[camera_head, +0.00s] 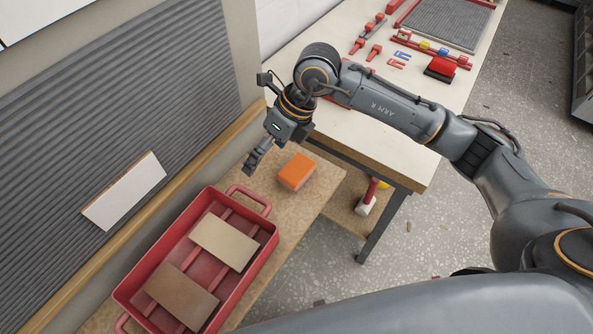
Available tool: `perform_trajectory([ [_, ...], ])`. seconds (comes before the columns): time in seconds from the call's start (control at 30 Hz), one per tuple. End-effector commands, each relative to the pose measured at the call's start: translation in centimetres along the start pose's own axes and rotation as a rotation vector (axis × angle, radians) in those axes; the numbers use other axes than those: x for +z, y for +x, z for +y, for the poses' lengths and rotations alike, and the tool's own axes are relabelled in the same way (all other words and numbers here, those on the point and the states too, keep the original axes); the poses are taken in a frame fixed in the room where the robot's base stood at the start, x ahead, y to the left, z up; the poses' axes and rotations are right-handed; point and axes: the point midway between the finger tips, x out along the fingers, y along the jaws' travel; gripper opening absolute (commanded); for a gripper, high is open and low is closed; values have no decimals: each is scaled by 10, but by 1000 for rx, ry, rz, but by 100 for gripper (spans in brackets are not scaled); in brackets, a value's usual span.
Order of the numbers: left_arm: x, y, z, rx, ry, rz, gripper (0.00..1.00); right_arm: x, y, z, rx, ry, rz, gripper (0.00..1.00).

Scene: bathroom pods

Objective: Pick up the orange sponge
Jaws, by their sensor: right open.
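The orange sponge (296,172) lies on a tan board-like bench surface, just beyond the upper right end of the red tray. My right gripper (250,167) hangs above the bench, to the left of the sponge and apart from it. Its fingers point down and to the left, and it holds nothing that I can see. My left gripper is not in view.
A red tray (262,234) with handles holds two tiles on the bench. A white tile (124,192) sits on the ridged grey wall at left. A white table (430,165) with red tools and clips stands beyond the sponge, under my right arm.

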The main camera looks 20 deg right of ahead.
Motion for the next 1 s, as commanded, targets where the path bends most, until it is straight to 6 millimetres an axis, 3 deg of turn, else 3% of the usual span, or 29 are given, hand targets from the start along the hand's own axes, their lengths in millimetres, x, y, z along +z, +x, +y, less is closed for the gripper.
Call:
perform_trajectory([
  [0.03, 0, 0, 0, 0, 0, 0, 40, -6, -9, -24, -93, 7, 47, 100],
  [0.1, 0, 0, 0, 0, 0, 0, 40, -14, -20, -49, -196, 22, 102, 100],
  [0.23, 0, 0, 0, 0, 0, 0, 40, -24, -34, -76, -304, 44, 163, 100],
  [0.37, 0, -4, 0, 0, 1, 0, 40, -29, -26, -86, -330, 54, 183, 100],
  [0.7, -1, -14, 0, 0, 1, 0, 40, -40, 32, -103, -325, 52, 180, 100],
  [1.0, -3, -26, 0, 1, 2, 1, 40, -49, 55, -108, -324, 50, 181, 100],
])
